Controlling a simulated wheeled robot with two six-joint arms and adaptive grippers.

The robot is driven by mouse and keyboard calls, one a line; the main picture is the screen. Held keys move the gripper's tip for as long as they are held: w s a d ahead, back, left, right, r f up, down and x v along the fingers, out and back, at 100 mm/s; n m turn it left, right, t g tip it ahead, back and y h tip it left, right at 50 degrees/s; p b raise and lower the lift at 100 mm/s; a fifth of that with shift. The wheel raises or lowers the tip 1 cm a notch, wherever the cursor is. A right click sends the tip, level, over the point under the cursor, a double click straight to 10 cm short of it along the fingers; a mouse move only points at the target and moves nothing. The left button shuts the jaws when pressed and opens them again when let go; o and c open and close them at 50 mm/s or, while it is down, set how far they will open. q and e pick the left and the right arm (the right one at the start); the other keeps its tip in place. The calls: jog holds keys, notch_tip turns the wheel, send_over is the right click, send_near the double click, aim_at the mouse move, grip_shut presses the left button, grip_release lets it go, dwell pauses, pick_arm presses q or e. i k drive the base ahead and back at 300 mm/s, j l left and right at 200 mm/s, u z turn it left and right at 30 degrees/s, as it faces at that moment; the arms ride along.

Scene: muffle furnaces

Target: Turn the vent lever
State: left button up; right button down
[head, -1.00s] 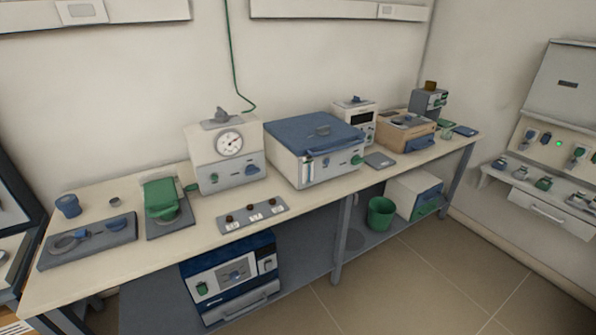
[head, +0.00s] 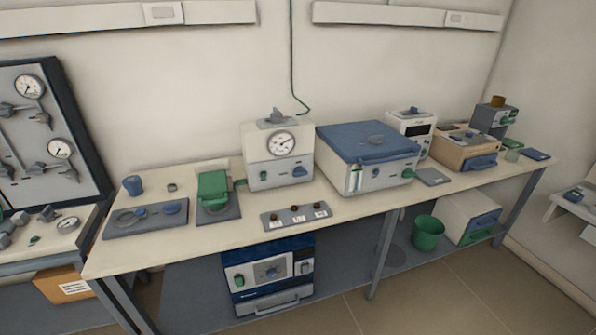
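I cannot tell for sure which part is the vent lever. A smaller white unit with a dark display (head: 418,131) stands behind that, also with a blue-grey fitting on top. A blue-and-white front-panel unit (head: 268,273) sits on the lower shelf. Neither of my grippers is in view.
The long bench (head: 170,248) holds a green-lidded device (head: 212,188), a grey tray (head: 146,221), a strip with three knobs (head: 295,216) and a wooden-looking box (head: 465,146). A gauge panel (head: 52,130) stands at left. A green bin (head: 428,233) is below. Floor at front right is clear.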

aim_at(299, 171)
jog(key=i+l+z, duration=0.2)
jog(key=l, duration=0.3)
jog(key=i+l+z, duration=0.15)
jog(key=i+l, duration=0.3)
